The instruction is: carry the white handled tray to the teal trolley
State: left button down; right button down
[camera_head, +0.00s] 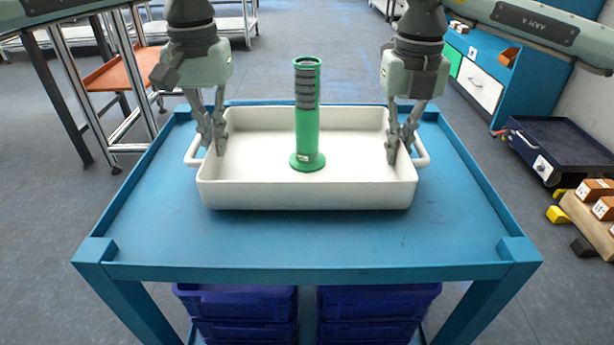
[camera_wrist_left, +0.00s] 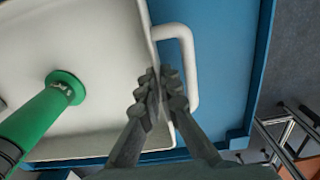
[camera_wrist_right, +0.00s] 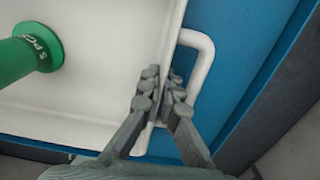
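The white handled tray (camera_head: 300,196) sits on the teal-blue trolley (camera_head: 310,240), within its raised rim. It has a loop handle at each short end. A green post with grey rings (camera_head: 307,125) stands upright on a round base inside the tray. My left gripper (camera_head: 212,140) points down at the tray's left end; its fingers close on the end wall, one inside, one in the handle gap (camera_wrist_left: 187,65). My right gripper (camera_head: 400,147) straddles the right end wall beside its handle (camera_wrist_right: 208,62) in the same way. Whether the tray touches the top is hard to tell.
Blue bins (camera_head: 240,302) sit under the trolley top. A metal-legged stand with an orange shelf (camera_head: 115,72) is at the left. A dark blue cart (camera_head: 560,150), a pallet with boxes (camera_head: 595,212) and a blue cabinet (camera_head: 480,80) are at the right.

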pick_arm(q)
jog(key=shift+a+f+b, duration=0.15)
jog(key=shift+f+b, duration=0.15)
jog(key=shift+f, duration=0.3)
pick_arm(e)
jog(key=shift+d+f, duration=0.1)
jog(key=shift+f, duration=0.5)
pick_arm(q)
jog(key=c, duration=2.1)
grip_release()
jog(key=shift+r, duration=0.2)
pick_arm(e)
jog(key=c, duration=2.1)
grip_release()
jog(key=shift+r, duration=0.2)
pick_arm(q)
jog(key=o, duration=0.4)
pick_arm(e)
jog(key=o, duration=0.4)
pick_arm(q)
notch_tip(320, 180, up, 8)
jog(key=shift+f, duration=0.1)
pick_arm(e)
notch_tip(320, 180, up, 12)
jog(key=shift+r, duration=0.1)
pick_arm(q)
jog(key=shift+s, duration=0.1)
pick_arm(e)
jog(key=shift+s, duration=0.1)
